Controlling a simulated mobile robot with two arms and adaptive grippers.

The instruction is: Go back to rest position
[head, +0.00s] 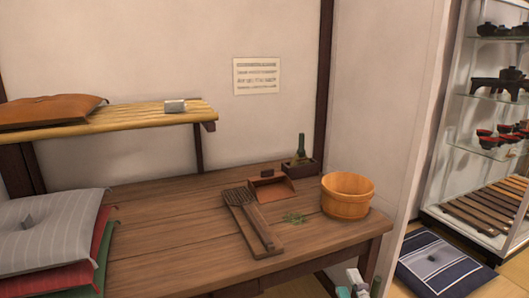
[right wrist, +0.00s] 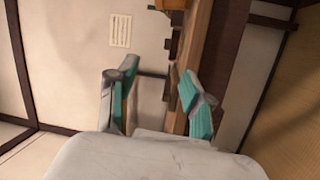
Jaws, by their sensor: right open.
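My right gripper (head: 357,283) shows at the bottom edge of the head view, in front of and below the right front corner of the wooden table (head: 160,240). In the right wrist view the two teal-padded fingers of this gripper (right wrist: 157,88) stand wide apart with nothing between them. The table's edge and a wall notice (right wrist: 120,31) show beyond the fingers. My left gripper is in neither view.
A navy cushion (head: 445,266) lies on the floor by the display shelves (head: 490,150).

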